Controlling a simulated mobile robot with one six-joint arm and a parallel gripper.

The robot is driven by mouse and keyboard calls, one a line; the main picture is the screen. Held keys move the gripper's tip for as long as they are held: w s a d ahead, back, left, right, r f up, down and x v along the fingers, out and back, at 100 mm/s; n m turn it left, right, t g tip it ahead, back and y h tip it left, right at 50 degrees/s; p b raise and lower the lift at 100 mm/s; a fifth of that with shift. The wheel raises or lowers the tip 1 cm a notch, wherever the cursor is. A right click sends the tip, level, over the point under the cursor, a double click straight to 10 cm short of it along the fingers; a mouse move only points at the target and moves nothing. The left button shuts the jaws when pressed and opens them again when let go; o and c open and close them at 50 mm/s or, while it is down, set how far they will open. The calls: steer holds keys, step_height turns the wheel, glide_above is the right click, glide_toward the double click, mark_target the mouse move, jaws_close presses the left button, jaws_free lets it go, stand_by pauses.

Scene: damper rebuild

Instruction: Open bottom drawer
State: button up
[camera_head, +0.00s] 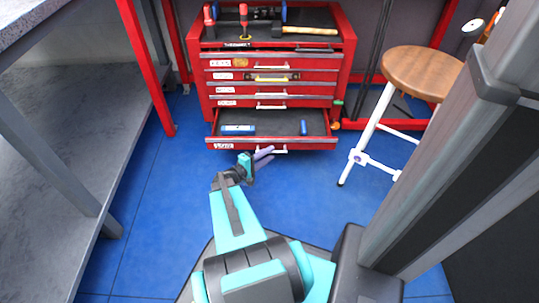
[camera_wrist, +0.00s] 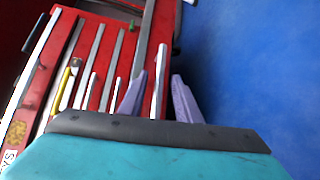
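The red tool chest (camera_head: 335,95) stands against the back wall. Its bottom drawer (camera_head: 270,130) is pulled out in the head view, with its dark inside showing. That drawer's pale handle (camera_head: 279,150) is on its front. My gripper (camera_head: 265,154) is right at this handle, low in front of the drawer. In the wrist view the pale handle bar (camera_wrist: 159,85) runs between my two purple fingers (camera_wrist: 160,79). The fingers stand apart, with gaps visible beside the bar, so my gripper is open around it. Whether a finger touches the bar is unclear.
A blue box (camera_head: 238,129) and a small blue item (camera_head: 303,128) lie in the drawer. The drawers above are shut. A wooden stool (camera_head: 420,70) stands at right, a grey workbench (camera_head: 60,120) at left. Blue floor (camera_head: 160,220) is clear around the arm.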

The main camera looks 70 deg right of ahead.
steer(key=p+v, duration=0.4)
steer(key=v, duration=0.9)
steer(key=shift+s, duration=0.1)
stand_by(0.4)
steer(key=w+a+r+n+t+y+p, duration=0.1)
steer(key=w+a+r+p, duration=0.3)
steer(key=a+r+p, duration=0.5)
steer(key=w+a+r+n+t+y+p, duration=0.15)
steer(key=w+a+r+p, duration=0.35)
steer(key=p, duration=0.6)
steer(key=s+a+r+y+p, duration=0.1)
steer(key=s+a+y+p, duration=0.2)
steer(key=a, duration=0.8)
steer(key=s+a+r+g+y+p, duration=0.1)
steer(key=a+y+p, duration=0.4)
steer(key=a, duration=0.6)
steer(key=s+a+r+y+p, duration=0.3)
steer(key=s+a+y+p, duration=0.1)
steer(key=a, duration=0.7)
steer(key=shift+s+a+n+p, duration=0.2)
steer(key=shift+s+n+p, duration=0.15)
steer(key=shift+s+p, duration=0.4)
